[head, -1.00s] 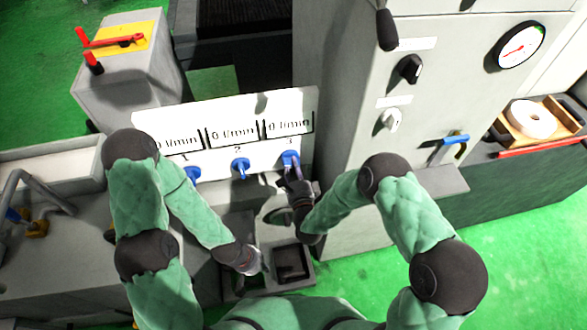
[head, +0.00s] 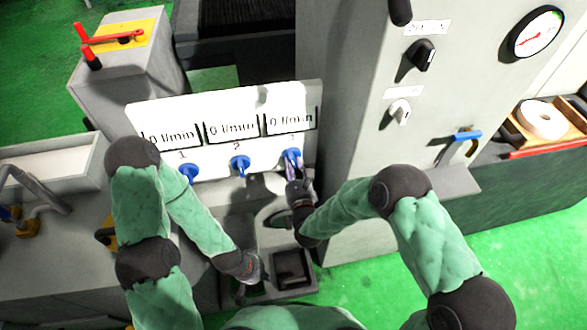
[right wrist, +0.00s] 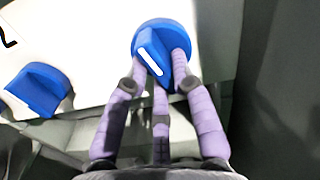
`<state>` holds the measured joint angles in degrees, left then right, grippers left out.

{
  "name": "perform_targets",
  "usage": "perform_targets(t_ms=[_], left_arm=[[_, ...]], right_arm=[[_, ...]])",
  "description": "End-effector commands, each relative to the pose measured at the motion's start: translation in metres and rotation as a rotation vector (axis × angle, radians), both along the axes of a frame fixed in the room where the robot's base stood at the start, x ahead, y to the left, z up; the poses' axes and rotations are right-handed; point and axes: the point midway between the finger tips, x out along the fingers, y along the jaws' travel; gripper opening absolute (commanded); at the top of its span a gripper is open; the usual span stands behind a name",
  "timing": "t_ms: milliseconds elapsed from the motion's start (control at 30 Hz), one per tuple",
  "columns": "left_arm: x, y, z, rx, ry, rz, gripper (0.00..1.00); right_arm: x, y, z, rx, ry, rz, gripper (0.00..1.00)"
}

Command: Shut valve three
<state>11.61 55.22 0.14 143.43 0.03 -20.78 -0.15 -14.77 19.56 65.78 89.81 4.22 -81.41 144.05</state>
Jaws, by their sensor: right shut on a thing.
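Valve three (head: 291,157) is a blue knob under the label 3 on the white panel (head: 226,112). Its display reads 0 l/min. In the right wrist view, the valve three knob (right wrist: 150,45) has a ridge handle with a white mark, tilted from upright. My right gripper (head: 295,176) is shut on this handle, its purple fingers (right wrist: 163,70) around it; they hide part of it. My left gripper (head: 262,277) is low in front of the machine, away from the valves; its fingers are too small to read.
Valve two (head: 240,164) and valve one (head: 189,172) are similar blue knobs to the left, with displays also at 0 l/min. A grey cabinet (head: 345,120) with black and white switches and a gauge (head: 534,33) rises close to the right of valve three.

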Motion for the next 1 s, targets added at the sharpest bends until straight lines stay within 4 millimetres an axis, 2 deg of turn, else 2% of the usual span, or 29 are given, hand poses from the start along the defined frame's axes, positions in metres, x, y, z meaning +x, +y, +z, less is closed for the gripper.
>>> perform_targets(t_ms=[100, 400, 1000], left_arm=[[0.0, 0.0, -0.008, 0.0, 0.0, 0.0, 0.0], [0.0, 0.0, -0.018, 0.0, 0.0, 0.0, 0.0], [0.0, 0.0, -0.02, 0.0, 0.0, 0.0, 0.0]], right_arm=[[0.0, 0.0, -0.003, 0.086, 0.02, -0.002, 0.0], [-0.001, 0.001, -0.002, 0.235, 0.05, -0.001, 0.0], [-0.001, 0.002, -0.001, 0.288, 0.064, 0.0, 0.0]])
